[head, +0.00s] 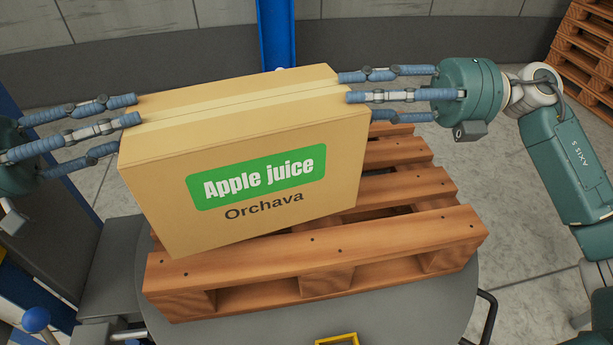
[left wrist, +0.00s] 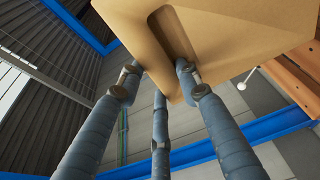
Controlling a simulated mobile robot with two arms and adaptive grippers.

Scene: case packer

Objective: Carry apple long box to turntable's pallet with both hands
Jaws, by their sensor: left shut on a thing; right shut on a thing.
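The apple juice box (head: 250,160), a long cardboard carton with a green label and "Orchava" printed on it, is held between my two grippers in the head view. It is slightly tilted, lower at its left end, and covers part of the wooden pallet (head: 420,240) on the round grey turntable (head: 420,310). I cannot tell whether its bottom touches the pallet. My left gripper (head: 130,112) is shut on the box's left end. In the left wrist view its fingers reach the box (left wrist: 230,40) at a dark hand slot. My right gripper (head: 350,90) is shut on the right end.
A blue post (head: 277,35) stands behind the box. A stack of pallets (head: 590,50) is at the far right. A yellow-edged item (head: 337,340) lies at the bottom edge. The pallet's right part is bare.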

